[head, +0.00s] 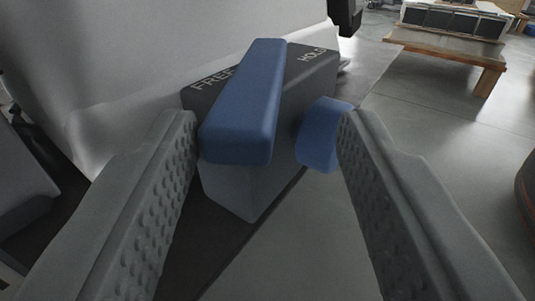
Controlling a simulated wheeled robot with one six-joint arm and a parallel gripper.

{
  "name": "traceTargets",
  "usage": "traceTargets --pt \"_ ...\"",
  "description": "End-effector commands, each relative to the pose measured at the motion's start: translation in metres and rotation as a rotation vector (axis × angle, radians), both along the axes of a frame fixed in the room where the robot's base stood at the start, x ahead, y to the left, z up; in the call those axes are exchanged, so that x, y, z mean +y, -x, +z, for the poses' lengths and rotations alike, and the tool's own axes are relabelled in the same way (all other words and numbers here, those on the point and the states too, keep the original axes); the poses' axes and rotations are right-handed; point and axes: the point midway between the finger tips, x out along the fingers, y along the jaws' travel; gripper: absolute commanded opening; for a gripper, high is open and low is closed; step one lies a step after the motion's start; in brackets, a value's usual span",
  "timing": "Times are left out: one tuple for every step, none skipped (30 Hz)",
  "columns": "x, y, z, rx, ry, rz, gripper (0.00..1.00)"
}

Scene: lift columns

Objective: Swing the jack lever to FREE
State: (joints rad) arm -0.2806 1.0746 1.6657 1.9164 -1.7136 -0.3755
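The jack lever (245,105) is a blue bar lying across the top of a dark grey box (238,190). Its near end is thick and faces me. White lettering FREE (214,80) lies to the left of the bar, which partly covers its last letter. HOLD (311,55) lies to the right, clear of the bar. My gripper (266,125) is open, one finger on each side of the box front. The left finger is close beside the lever's near end; I cannot tell whether they touch. The right finger is well apart from the bar.
A second blue block (322,135) sits at the box's right side, close to my right finger. A pale grey wall-like surface (150,50) rises behind the box. A wooden bench (450,50) stands far back right. Grey floor lies open to the right.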

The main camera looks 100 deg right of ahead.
Motion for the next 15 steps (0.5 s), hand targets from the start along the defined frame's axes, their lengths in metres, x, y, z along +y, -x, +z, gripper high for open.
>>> traceTargets --pt "0.012 -0.001 0.0 0.0 0.0 0.003 0.45" --pt "0.018 -0.001 0.0 0.0 0.0 0.002 0.45" --pt "0.026 -0.002 0.0 0.0 0.0 0.002 0.45" --pt "0.032 -0.003 0.0 0.0 0.0 0.002 0.45" --pt "0.038 -0.003 0.0 0.0 0.0 0.002 0.45" --pt "0.046 -0.004 0.0 0.0 0.0 0.002 0.45" --pt "0.052 -0.005 -0.001 0.0 0.0 0.002 0.45" --pt "0.057 -0.005 -0.001 0.0 -0.001 0.002 0.45" --pt "0.065 -0.006 -0.001 0.0 0.0 0.002 0.45" --pt "0.071 -0.006 -0.001 0.0 0.0 0.002 0.45" --pt "0.077 -0.007 -0.001 0.001 0.001 0.002 0.45" --pt "0.083 -0.008 -0.001 0.001 0.0 0.001 0.45" --pt "0.088 -0.008 -0.001 0.001 0.0 0.001 0.45" --pt "0.093 -0.009 -0.001 0.001 -0.001 0.001 0.45" --pt "0.099 -0.009 -0.001 0.001 0.0 0.002 0.45"
